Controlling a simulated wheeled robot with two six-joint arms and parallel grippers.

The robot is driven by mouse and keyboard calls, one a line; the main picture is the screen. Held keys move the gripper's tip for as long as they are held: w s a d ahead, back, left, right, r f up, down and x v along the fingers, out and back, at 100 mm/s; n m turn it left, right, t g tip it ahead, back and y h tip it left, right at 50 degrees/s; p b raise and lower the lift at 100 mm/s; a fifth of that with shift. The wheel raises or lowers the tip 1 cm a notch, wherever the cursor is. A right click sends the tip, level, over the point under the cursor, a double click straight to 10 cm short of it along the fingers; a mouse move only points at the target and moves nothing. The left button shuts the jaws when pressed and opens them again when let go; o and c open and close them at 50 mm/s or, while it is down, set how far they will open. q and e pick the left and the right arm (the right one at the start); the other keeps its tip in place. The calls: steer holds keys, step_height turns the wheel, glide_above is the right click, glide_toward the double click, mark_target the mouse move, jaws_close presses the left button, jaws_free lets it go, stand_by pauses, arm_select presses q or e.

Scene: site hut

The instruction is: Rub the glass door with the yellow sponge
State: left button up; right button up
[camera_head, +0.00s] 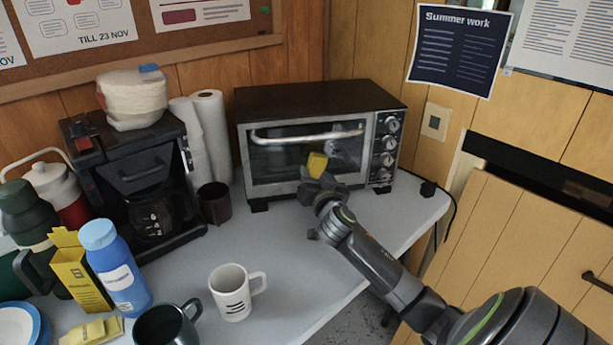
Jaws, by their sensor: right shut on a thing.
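The toaster oven (330,95) stands at the back of the table, its glass door (285,160) shut, with a silver handle across the top. My right gripper (319,175) is in front of the right half of the door. It is shut on the yellow sponge (318,163), which shows above the fingers against the glass. I cannot tell whether the sponge touches the glass. My right arm comes in from the lower right and hides part of the table edge. My left gripper is not in view.
A black coffee maker (140,180), paper rolls (211,130) and a dark cup (214,203) stand left of the oven. A white mug (232,292), dark green mug (166,325) and blue bottle (115,268) stand in front. The table (265,240) between is clear.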

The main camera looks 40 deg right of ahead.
steer(key=shift+s+d, duration=0.3)
steer(key=shift+d, duration=0.35)
steer(key=shift+s+d, duration=0.25)
steer(key=shift+d, duration=0.35)
steer(key=shift+s+d, duration=0.3)
steer(key=shift+d, duration=0.35)
steer(key=shift+w+a+r, duration=0.1)
steer(key=shift+w+a, duration=0.35)
steer(key=shift+a, duration=0.5)
steer(key=shift+w+a+f, duration=0.1)
steer(key=shift+w+a, duration=0.35)
steer(key=shift+a, duration=0.55)
steer(key=shift+w+a+r, duration=0.1)
steer(key=shift+w+a, duration=0.35)
steer(key=shift+a, duration=0.5)
steer(key=shift+w+a+b, duration=0.2)
steer(key=shift+w+a, duration=0.15)
steer(key=shift+a, duration=0.55)
steer(key=shift+w+a+b, duration=0.15)
steer(key=shift+w+a, duration=0.25)
steer(key=shift+a, duration=0.45)
steer(key=shift+w+a+b, duration=0.2)
steer(key=shift+w+a, duration=0.15)
steer(key=shift+a, duration=0.55)
steer(key=shift+s, duration=0.1)
steer(key=p, duration=0.2)
glide_toward(282, 171)
steer(key=shift+r, duration=0.1)
steer(key=shift+v, duration=1.35)
